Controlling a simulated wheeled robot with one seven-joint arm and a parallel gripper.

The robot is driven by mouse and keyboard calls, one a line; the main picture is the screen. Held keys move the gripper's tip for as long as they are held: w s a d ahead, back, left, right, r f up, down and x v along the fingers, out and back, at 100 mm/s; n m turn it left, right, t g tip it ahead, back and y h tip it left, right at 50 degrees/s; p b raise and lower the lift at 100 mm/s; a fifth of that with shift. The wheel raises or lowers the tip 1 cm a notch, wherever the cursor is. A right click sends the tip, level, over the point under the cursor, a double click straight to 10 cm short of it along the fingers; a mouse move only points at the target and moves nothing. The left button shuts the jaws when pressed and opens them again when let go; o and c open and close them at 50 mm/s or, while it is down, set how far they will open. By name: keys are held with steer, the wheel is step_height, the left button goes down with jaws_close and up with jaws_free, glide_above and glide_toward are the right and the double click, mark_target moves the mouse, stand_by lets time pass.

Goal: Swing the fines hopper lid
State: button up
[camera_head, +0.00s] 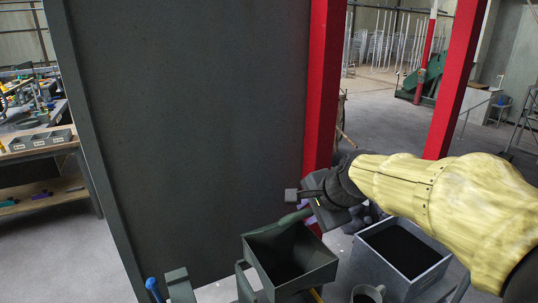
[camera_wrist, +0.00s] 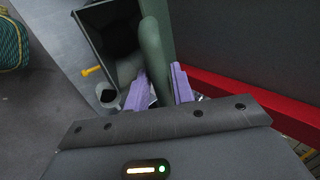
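A grey-green open-topped hopper (camera_head: 318,274) with a dark inside stands at the bottom middle of the head view. In the wrist view, a dark open box (camera_wrist: 84,36) shows at the top left. A rounded green bar (camera_head: 290,219) runs from the hopper's back edge toward my gripper (camera_head: 308,197). In the wrist view, the bar (camera_wrist: 153,45) reaches between the two purple fingers of my gripper (camera_wrist: 160,80). The fingers are apart, one on each side of the bar; firm contact is not visible. I cannot tell which part is the lid.
A grey bin (camera_head: 420,282) with dark contents stands right of the hopper. A mug (camera_head: 368,293) is in front of it. A large dark panel (camera_head: 185,120) and a red post (camera_head: 323,90) rise behind the hopper. A workbench (camera_head: 40,146) is at the left.

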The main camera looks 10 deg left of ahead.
jaws_close()
steer(key=shift+w+a+r+p, duration=0.25)
steer(key=shift+w+r+p, duration=0.05)
steer(key=shift+r+p, duration=0.45)
steer(key=w+a+r+p, duration=0.1)
steer(key=w+r+p, duration=0.1)
steer(key=p, duration=0.1)
steer(key=shift+a, duration=0.15)
steer(key=shift+w+a+r+p, duration=0.3)
steer(key=shift+w+p, duration=0.1)
steer(key=shift+p, duration=0.15)
steer(key=shift+w+f, duration=0.1)
steer(key=shift+f, duration=0.05)
